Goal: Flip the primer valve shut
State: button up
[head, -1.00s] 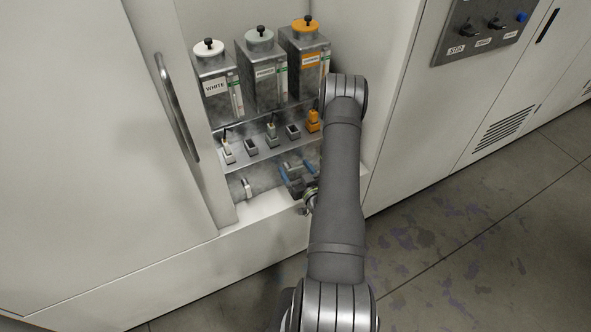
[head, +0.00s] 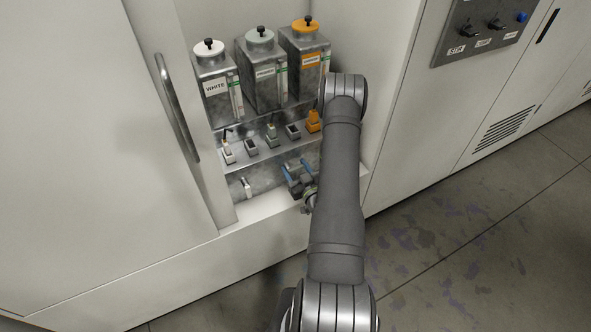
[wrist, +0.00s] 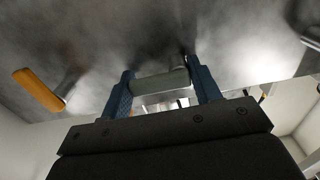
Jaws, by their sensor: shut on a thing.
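The primer valve's pale grey-green lever (wrist: 162,84) lies crosswise between my gripper's two blue fingers (wrist: 164,91) in the wrist view. The fingers are shut on its two ends. In the head view my gripper (head: 297,172) is low in the cabinet bay, below the shelf, with the arm hiding part of it. I cannot make out the primer lever there. The middle tank (head: 264,85), with a grey lid, stands above on the upper shelf.
An orange lever (wrist: 40,90) is at the left in the wrist view. A white lever (head: 247,188) is left of my gripper. The WHITE tank (head: 216,87) and orange-lidded tank (head: 306,70) flank the middle one. Bay walls and the shelf (head: 262,153) enclose the space.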

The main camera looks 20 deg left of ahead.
jog(key=o, duration=1)
jog(key=v, duration=1.7)
jog(key=shift+s+d+r, duration=0.1)
jog(key=shift+s+d, duration=0.05)
jog(key=shift+d, duration=0.05)
jog(key=shift+a, duration=0.1)
jog(key=x, duration=1.7)
jog(key=shift+a, duration=0.1)
